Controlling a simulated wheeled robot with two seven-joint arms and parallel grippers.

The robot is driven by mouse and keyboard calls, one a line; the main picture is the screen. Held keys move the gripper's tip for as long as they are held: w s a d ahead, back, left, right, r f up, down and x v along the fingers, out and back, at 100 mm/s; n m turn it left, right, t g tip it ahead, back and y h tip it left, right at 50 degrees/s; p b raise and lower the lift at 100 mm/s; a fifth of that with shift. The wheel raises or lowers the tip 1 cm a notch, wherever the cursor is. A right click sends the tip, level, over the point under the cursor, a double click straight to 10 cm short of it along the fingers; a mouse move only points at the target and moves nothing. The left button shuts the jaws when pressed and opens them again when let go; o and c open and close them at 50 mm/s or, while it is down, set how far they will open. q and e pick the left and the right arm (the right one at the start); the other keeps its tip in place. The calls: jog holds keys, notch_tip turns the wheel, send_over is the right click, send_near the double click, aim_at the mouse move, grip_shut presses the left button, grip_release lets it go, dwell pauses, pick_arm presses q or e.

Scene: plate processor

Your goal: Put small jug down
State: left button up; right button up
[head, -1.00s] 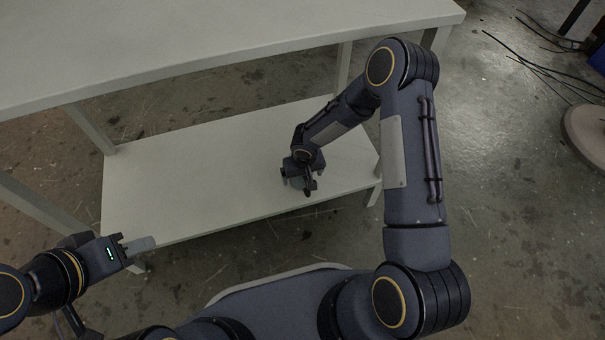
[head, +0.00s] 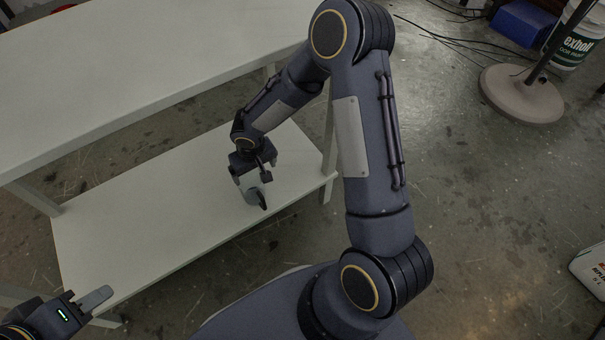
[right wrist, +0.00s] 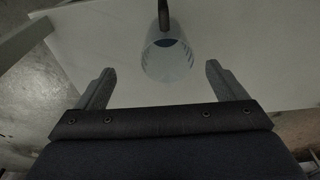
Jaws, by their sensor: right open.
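The small jug (right wrist: 167,62) is a pale, translucent cup with a dark handle. In the right wrist view it stands on the white lower shelf (right wrist: 240,45), beyond and between my fingertips, not touching either finger. In the head view the jug (head: 252,196) shows just below my right gripper (head: 252,177), partly hidden by it, with its dark handle to the right. The right gripper also shows in the right wrist view (right wrist: 160,80), its two fingers wide apart and empty. My left gripper (head: 95,298) is at the lower left, only partly seen, away from the jug.
The lower shelf (head: 130,220) is otherwise bare. The tabletop (head: 130,60) lies above and behind it, with white legs at the corners. A round stand base (head: 522,94), a white bucket (head: 575,40) and a blue box (head: 525,22) stand at the upper right.

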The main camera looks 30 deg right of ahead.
jog(key=s+d+r+m+t, duration=0.1)
jog(key=s+d+r, duration=0.3)
jog(key=r, duration=0.4)
jog(key=s+d+r+m, duration=0.1)
jog(key=s+d+r, duration=0.25)
jog(key=r, duration=0.45)
jog(key=s+a+r+t+y, duration=0.1)
jog(key=s+r, duration=0.3)
jog(key=s, duration=0.4)
jog(key=s+a+r+t+y, duration=0.1)
jog(key=s+r, duration=0.3)
jog(key=s, duration=0.4)
jog(key=shift+s+a+t+y, duration=0.35)
jog(key=shift+t+y, duration=0.05)
jog(key=shift+y, duration=0.5)
jog(key=shift+r, duration=0.1)
notch_tip(320, 180, up, 32)
jog(key=p, duration=3.2)
jog(key=shift+r, duration=0.1)
